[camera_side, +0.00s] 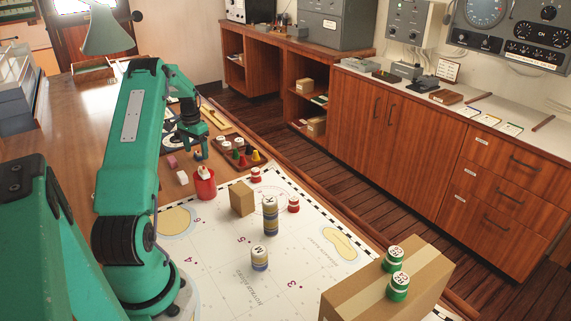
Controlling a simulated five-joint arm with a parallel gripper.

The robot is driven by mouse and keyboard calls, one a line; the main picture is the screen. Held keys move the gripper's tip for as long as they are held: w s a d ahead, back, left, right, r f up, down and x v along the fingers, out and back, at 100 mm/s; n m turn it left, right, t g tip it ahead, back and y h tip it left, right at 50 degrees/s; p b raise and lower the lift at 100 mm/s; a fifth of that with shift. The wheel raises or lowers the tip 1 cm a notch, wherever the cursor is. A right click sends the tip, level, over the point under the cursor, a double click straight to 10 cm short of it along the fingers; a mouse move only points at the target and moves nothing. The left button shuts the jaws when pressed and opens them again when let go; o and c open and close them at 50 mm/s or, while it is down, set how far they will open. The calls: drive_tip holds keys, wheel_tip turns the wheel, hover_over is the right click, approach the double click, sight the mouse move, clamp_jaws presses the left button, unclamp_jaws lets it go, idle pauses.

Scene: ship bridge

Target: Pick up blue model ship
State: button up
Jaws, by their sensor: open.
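I cannot make out a blue model ship in this view; it may be hidden or too small to tell. My gripper (197,150) is at the far part of the table, pointing down, with its fingers apart. It is beside a dark tray (256,162) that holds small red, yellow, green and dark pieces. Nothing shows clearly between the fingers.
A white chart (215,255) covers the near table. On it stand a cardboard block (242,198), a stack marked X (270,218), a piece marked M (259,258) and red-white pieces (293,205). A large box (370,290) carries green pieces (397,287).

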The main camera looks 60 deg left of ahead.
drive_tip(key=shift+f, duration=0.45)
drive_tip(key=shift+c, duration=0.4)
clamp_jaws()
